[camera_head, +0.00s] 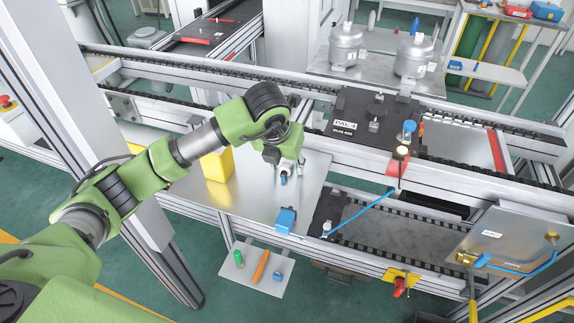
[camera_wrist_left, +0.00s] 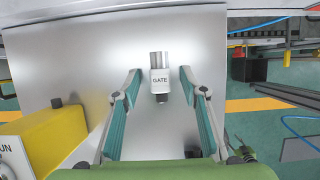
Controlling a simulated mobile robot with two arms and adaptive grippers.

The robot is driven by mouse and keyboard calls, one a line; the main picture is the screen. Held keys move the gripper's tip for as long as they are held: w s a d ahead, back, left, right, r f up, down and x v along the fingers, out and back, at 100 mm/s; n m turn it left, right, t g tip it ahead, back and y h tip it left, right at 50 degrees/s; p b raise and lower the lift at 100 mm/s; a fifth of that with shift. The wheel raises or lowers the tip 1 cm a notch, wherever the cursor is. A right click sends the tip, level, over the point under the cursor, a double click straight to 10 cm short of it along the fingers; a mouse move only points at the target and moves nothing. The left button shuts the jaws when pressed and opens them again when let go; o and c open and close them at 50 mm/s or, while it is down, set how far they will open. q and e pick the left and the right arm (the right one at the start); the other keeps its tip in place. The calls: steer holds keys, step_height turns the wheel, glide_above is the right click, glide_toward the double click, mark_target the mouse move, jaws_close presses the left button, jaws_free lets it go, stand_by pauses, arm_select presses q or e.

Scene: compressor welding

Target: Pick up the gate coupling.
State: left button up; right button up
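The gate coupling (camera_wrist_left: 160,80) is a small white block marked GATE with a metal cylinder at its top and a dark stub below. In the left wrist view it is over the metal plate, between and slightly ahead of my left gripper (camera_wrist_left: 160,95). The two teal-padded fingers are spread wide, with a gap on each side of the coupling. In the head view my left gripper (camera_head: 290,172) is low over the plate, and the arm and fingers largely hide the coupling. My right gripper is not in view.
A yellow box (camera_head: 217,165) stands left of my gripper on the metal plate (camera_head: 245,200). A blue block (camera_head: 286,220) is at the plate's front edge. The conveyor rail runs behind, with a dark pallet (camera_head: 362,125). A lower shelf holds a green and an orange item (camera_head: 261,266).

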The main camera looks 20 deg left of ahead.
mark_target(285, 165)
arm_select(q)
jaws_close()
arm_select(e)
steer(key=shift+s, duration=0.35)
arm_select(q)
steer(key=shift+r, duration=0.15)
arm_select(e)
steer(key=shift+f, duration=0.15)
arm_select(q)
steer(key=shift+r, duration=0.25)
step_height(285, 165, up, 3)
steer(key=shift+a+f+b, duration=0.1)
steer(key=shift+f+b, duration=0.1)
steer(key=shift+b, duration=0.65)
steer(key=s+a+r+b, duration=0.3)
steer(key=s+a+r, duration=0.5)
steer(key=s, duration=0.3)
steer(key=shift+a+r, duration=0.15)
steer(key=shift+r, duration=0.7)
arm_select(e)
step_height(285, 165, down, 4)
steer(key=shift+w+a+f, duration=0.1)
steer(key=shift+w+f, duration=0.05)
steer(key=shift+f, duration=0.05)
